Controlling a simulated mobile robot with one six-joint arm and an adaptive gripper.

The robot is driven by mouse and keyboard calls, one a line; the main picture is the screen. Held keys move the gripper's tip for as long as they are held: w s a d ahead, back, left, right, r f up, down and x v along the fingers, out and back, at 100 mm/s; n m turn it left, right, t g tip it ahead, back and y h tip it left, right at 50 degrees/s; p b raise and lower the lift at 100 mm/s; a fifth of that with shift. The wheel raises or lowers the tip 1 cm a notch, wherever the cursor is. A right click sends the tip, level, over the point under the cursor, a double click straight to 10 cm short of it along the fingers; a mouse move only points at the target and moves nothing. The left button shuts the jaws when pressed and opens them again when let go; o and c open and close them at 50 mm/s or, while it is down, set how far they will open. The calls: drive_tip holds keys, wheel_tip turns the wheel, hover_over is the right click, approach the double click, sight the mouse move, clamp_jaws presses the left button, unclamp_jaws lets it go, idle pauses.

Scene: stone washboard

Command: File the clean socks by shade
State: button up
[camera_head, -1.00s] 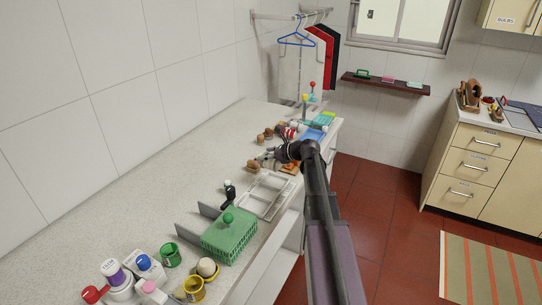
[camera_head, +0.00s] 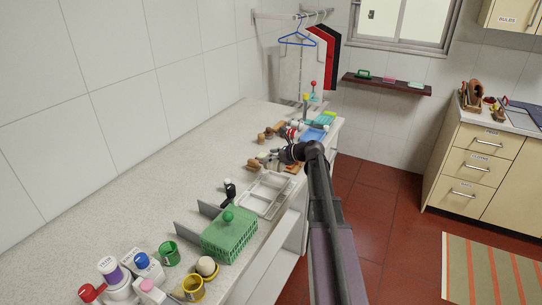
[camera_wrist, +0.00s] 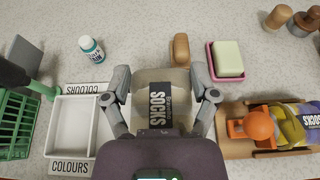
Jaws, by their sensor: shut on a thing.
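My gripper (camera_wrist: 163,84) is shut on a cream sock bundle (camera_wrist: 178,82) with a dark label reading SOCKS. In the head view my gripper (camera_head: 272,158) is over the counter, just beyond the white tray (camera_head: 284,184). In the wrist view the white tray (camera_wrist: 53,125) is left of my gripper, with COLOURS labels on two edges. Its visible compartment is empty; its right part is partly hidden by my finger. At right, a wooden tray (camera_wrist: 240,150) holds yellow (camera_wrist: 290,128) and purple sock bundles (camera_wrist: 312,115). An orange piece (camera_wrist: 255,126) is at its left end.
A green basket (camera_head: 229,235) stands near the white tray. A small bottle (camera_wrist: 92,48), a wooden brush (camera_wrist: 181,50) and a pink soap dish (camera_wrist: 225,62) are behind my gripper in the wrist view. Mugs and bottles crowd the near counter end.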

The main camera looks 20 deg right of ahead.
drive_tip(key=shift+f+b, duration=1.95)
drive_tip(key=shift+f, duration=0.3)
drive_tip(key=o, duration=1)
